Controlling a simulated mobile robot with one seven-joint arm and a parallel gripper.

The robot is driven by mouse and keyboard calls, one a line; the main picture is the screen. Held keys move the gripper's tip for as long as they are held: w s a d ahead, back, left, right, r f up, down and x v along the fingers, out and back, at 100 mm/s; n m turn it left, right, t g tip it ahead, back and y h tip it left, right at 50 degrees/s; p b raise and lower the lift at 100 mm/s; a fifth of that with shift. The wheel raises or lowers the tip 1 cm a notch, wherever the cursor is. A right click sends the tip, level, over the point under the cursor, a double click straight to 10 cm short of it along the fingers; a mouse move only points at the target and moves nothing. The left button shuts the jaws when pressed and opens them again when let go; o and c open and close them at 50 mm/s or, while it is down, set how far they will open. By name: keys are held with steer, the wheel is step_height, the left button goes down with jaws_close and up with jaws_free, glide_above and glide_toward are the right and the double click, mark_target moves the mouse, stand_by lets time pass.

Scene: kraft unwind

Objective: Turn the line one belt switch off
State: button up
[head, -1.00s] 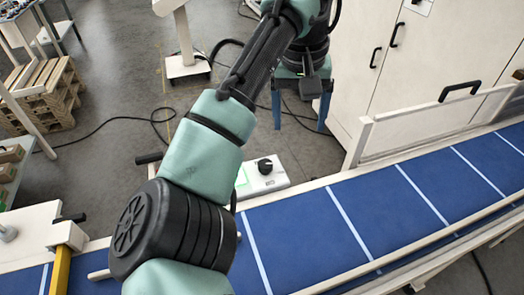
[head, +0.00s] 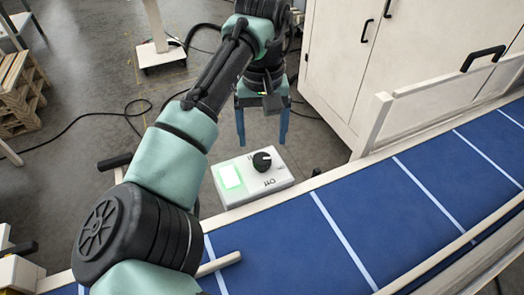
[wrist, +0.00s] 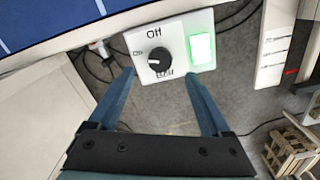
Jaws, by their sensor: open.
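The switch box (head: 236,198) is a white panel beside the blue belt, with a black rotary knob (head: 262,161) and a lit green lamp (head: 229,177). In the wrist view the knob (wrist: 160,61) has "Off" printed above it and what looks like "On" at its left. Its pale mark seems to point left, towards that label. My gripper (head: 262,132) is open and empty, its two blue fingers apart, just behind the box in the head view. In the wrist view my gripper (wrist: 160,78) has its fingertips either side of the knob's lower part, apparently not touching it.
The blue conveyor belt (head: 370,215) with white stripes runs along the front, edged by a pale rail. A white cabinet (head: 338,60) stands behind at the right. Cables lie on the grey floor. Wooden pallets (head: 20,90) stand at the left.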

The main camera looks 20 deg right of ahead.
mark_target(262, 158)
step_height(262, 158, down, 7)
steer(key=shift+w+r+p, duration=0.1)
steer(key=shift+r+p, duration=0.1)
steer(key=shift+p, duration=0.2)
steer(key=shift+c, duration=0.2)
jaws_close()
steer(key=shift+r, duration=0.1)
steer(key=shift+m, duration=0.4)
steer(key=m+p, duration=0.2)
steer(key=shift+m, duration=0.4)
steer(key=m+p, duration=0.1)
steer(key=m, duration=0.2)
steer(key=shift+m, duration=0.3)
steer(key=m+p, duration=0.1)
steer(key=m, duration=0.5)
steer(key=shift+m, duration=0.4)
